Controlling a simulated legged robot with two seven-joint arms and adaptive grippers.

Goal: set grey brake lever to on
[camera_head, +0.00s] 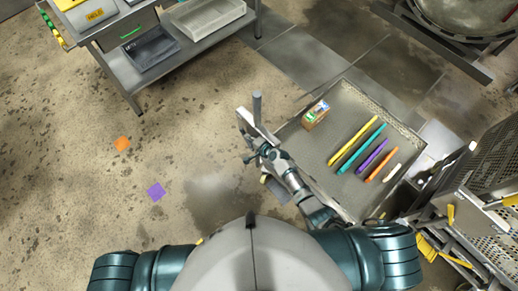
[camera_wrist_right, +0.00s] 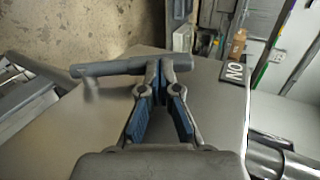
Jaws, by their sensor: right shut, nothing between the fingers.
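The grey brake lever (camera_head: 257,104) stands up as a short round bar at the left end of the cart, near the middle of the head view. In the right wrist view a grey bar that looks like this lever (camera_wrist_right: 105,68) runs sideways, its right end at the fingertips. My right gripper (camera_head: 250,151) is shut and empty, close beside the lever's mount; its fingers (camera_wrist_right: 163,73) meet in the wrist view. Whether they touch the bar I cannot tell. A dark label (camera_wrist_right: 235,71) with upside-down "ON" lettering is right of the fingers. My left gripper is out of view.
The cart tray (camera_head: 328,160) holds a small box (camera_head: 315,115) and several coloured sticks. A metal table (camera_head: 120,82) with bins stands at upper left. A perforated metal rack (camera_head: 490,165) is at right.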

